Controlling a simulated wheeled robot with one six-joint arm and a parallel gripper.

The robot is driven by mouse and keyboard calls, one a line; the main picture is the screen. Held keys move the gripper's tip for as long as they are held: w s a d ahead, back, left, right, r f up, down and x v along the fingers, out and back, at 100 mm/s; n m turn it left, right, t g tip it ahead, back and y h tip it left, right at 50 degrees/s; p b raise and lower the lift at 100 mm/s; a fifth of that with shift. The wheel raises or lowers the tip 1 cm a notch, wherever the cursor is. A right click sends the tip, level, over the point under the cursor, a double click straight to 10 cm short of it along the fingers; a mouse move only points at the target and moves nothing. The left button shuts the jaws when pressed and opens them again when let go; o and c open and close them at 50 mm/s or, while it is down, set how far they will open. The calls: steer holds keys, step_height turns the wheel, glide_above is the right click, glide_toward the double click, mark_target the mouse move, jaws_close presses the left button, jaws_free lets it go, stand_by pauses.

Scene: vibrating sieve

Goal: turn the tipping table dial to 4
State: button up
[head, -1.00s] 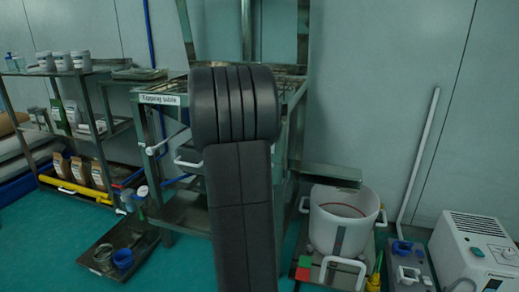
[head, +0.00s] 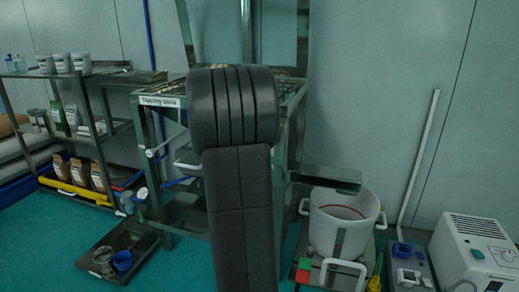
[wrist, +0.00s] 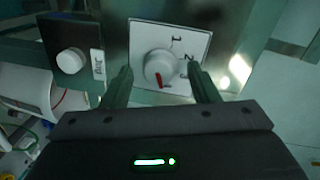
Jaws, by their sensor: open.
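The tipping table (head: 160,101), a metal frame with a name label, stands behind my arm in the head view. A round white dial (wrist: 158,66) sits on a square white plate (wrist: 139,32) in the wrist view. Some characters show on the plate's right side, but the rest is hidden or too small to read. My gripper (wrist: 160,72) is open, with one finger on each side of the dial. I cannot tell whether the fingers touch it. My arm hides the dial in the head view.
A second white knob (wrist: 70,61) on a dark plate sits left of the dial, beside a small label. A shelf (head: 92,130) with jars stands at the left. A white tub (head: 341,225) and a white machine (head: 472,245) stand at the right.

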steer(key=p+v, duration=0.2)
steer(key=v, duration=1.1)
steer(key=shift+w+f, duration=0.1)
steer(key=b+x, duration=0.2)
steer(key=x, duration=1.1)
steer(key=shift+w+d, duration=0.15)
steer(key=shift+w, duration=0.1)
